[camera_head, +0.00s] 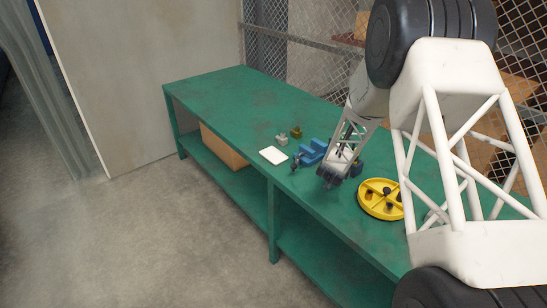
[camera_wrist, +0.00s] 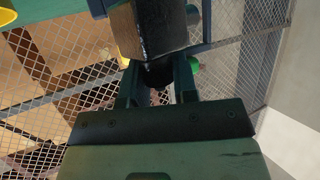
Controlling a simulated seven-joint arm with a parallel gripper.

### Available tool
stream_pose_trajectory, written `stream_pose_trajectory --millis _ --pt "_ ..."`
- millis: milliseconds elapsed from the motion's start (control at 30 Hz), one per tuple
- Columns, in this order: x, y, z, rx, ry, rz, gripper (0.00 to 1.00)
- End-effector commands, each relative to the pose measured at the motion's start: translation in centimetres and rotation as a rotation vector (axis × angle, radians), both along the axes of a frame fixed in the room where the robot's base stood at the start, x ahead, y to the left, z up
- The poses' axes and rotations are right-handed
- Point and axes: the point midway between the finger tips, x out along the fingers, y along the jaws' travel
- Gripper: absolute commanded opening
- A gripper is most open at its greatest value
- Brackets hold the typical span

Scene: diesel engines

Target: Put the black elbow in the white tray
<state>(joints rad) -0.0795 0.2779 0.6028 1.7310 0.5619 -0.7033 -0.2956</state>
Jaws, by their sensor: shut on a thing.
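My gripper (camera_head: 328,181) is above the green bench, between the blue vise and the yellow round tray. In the wrist view my gripper (camera_wrist: 158,78) is shut on a small dark thing, which looks like the black elbow (camera_wrist: 157,74). Its shape is mostly hidden between the fingers, and I cannot make it out in the head view. The white tray (camera_head: 273,155) lies flat on the bench, to the left of the gripper and past the vise. Its top looks empty.
The blue vise (camera_head: 310,153) stands between my gripper and the white tray. A yellow divided tray (camera_head: 381,198) with dark parts is to the right. Small fittings (camera_head: 282,139) stand behind the white tray. The green bench (camera_head: 222,95) is clear at its far left end.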

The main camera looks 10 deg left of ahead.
Motion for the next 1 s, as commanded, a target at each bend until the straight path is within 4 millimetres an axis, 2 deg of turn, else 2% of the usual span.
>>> stream_pose_trajectory --millis 267,467,1000 --pt "0.5 2.6 0.5 0.001 0.000 -0.009 0.00" --pt "0.8 5.3 1.0 0.001 -0.002 -0.019 0.00" --pt "0.7 17.6 2.7 0.001 -0.002 -0.077 0.00"
